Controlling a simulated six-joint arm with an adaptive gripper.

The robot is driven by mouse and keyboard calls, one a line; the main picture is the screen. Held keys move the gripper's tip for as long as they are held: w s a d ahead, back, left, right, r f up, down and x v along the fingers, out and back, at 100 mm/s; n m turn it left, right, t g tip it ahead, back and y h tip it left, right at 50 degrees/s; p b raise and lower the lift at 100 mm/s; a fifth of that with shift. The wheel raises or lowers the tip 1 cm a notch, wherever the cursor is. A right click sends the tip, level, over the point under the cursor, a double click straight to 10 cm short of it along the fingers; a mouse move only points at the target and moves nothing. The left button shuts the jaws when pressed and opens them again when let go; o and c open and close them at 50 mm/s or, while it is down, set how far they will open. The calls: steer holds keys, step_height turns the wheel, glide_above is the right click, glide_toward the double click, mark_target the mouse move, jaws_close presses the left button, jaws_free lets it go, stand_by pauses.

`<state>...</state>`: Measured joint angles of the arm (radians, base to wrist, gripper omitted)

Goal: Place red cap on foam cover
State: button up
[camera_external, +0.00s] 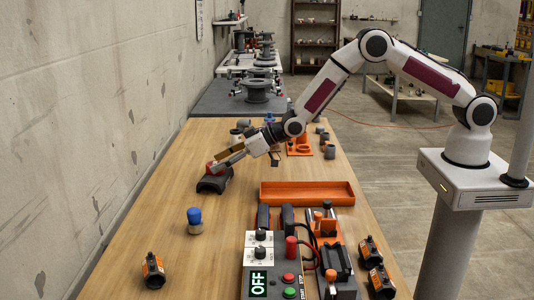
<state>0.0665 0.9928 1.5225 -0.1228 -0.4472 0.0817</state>
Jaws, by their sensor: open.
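The red cap (210,167) is at the left side of the wooden table, at the top of a dark arched piece that looks like the foam cover (214,184). The cap seems to rest on the cover, but the contact is too small to make out. My gripper (221,161) reaches in from the right, with its fingers tilted down to the left. It is open, with its fingertips right by the red cap and partly covering it.
An orange tray (307,194) lies right of the cover. A blue-topped part (195,220) stands in front. A control box (272,268) showing OFF and orange-black clamps (154,271) are nearer the camera. Grey fittings (329,152) stand behind. The wall borders the left.

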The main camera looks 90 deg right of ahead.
steer(key=v, duration=1)
stand_by(0.4)
stand_by(0.4)
steer(key=s+a+r+g, duration=0.2)
steer(key=s+r+g, duration=0.1)
steer(key=s+r, duration=1.55)
steer(key=s+a+r+g, duration=0.2)
steer(key=s+g, duration=0.1)
steer(key=s, duration=2.8)
steer(key=shift+s+g, duration=0.3)
